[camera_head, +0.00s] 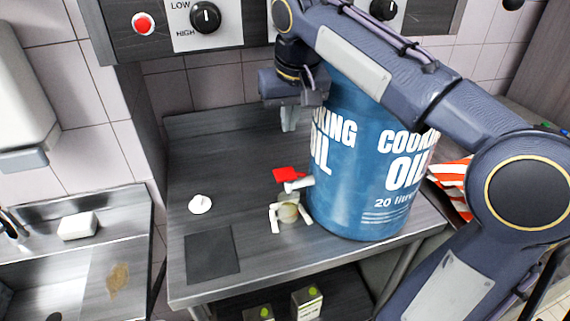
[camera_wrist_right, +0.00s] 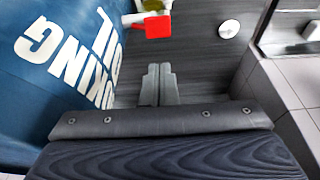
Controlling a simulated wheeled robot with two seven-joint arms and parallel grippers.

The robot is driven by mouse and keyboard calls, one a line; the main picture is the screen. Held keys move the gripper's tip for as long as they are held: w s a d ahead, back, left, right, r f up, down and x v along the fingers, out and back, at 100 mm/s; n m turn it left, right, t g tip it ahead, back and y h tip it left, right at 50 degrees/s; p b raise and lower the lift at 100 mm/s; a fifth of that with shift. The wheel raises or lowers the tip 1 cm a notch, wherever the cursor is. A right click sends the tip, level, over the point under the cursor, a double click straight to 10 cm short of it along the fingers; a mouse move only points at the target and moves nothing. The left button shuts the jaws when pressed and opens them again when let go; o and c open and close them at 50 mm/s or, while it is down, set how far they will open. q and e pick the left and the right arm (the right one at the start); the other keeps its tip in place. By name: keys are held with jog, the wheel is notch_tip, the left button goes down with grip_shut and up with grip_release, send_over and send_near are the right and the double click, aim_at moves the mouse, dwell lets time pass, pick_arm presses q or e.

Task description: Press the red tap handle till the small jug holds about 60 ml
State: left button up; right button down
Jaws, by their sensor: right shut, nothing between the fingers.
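The red tap handle (camera_head: 286,174) sits on a pale tap at the lower left side of a blue cooking oil drum (camera_head: 345,190). It also shows in the right wrist view (camera_wrist_right: 158,27), beyond my fingertips. The small jug (camera_head: 288,212) stands below the tap, between white bracket-like pieces, with something yellowish in it; its level cannot be read. My right gripper (camera_head: 289,126) is shut and empty, above and behind the handle, left of the drum. In the right wrist view its closed fingertips (camera_wrist_right: 158,70) are apart from the handle. My left gripper is not in view.
A white round piece (camera_head: 200,204) and a dark mat (camera_head: 212,254) lie on the counter left of the jug. A panel with knobs (camera_head: 206,18) hangs above. A striped orange-and-white cloth (camera_head: 452,184) is right of the drum. The back left counter is clear.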

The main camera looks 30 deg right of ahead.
send_near(282, 174)
jog(key=x, duration=0.5)
jog(key=shift+w+d, duration=0.3)
jog(key=shift+f, duration=0.7)
jog(key=shift+a+f+b, duration=0.15)
jog(key=shift+f+b, duration=0.5)
jog(key=shift+a, duration=0.1)
jog(key=shift+r, duration=0.15)
jog(key=shift+r+p, duration=0.7)
jog(key=shift+p, duration=0.15)
jog(key=shift+w, duration=0.1)
